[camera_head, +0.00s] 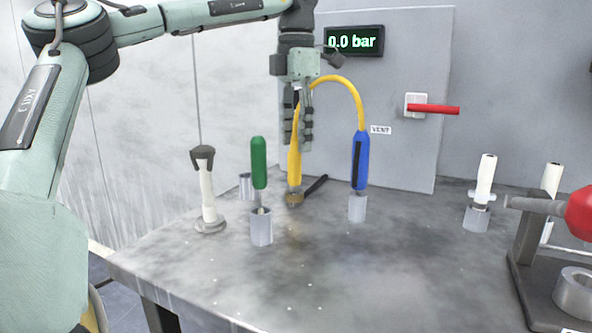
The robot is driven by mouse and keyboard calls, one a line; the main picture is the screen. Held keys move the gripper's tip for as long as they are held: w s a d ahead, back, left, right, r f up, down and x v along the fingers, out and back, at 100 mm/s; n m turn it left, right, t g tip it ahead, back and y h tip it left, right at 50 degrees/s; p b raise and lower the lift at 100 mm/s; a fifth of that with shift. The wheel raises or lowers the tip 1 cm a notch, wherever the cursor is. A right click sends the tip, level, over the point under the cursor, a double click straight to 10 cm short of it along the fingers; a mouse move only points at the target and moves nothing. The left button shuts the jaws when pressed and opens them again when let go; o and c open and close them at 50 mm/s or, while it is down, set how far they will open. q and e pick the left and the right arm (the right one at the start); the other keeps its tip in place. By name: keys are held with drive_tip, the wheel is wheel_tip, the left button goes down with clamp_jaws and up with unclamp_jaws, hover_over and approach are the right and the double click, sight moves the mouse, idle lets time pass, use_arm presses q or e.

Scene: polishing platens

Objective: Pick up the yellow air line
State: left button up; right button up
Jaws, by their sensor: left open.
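The yellow air line (295,165) shows a thick yellow body with a brass-coloured lower end close to the table. Its thinner yellow hose arcs up and right to the top of a blue tool standing in a grey holder. My left gripper (300,145) points down at the upper part of the yellow body. Its fingers are open, with the yellow line showing between or just behind them. I cannot tell whether a finger touches it. My right gripper is not in view.
A green-handled tool (259,165) and the blue tool (360,160) stand close on either side. A white, dark-topped post (206,185) is left. A red lever (435,110) and pressure display (353,41) are on the back panel. The front table (350,275) is clear.

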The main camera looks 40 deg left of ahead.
sight(296, 151)
use_arm(q)
wheel_tip(296, 151, down, 5)
drive_tip(key=shift+w+a+r, duration=0.15)
clamp_jaws()
idle(0.4)
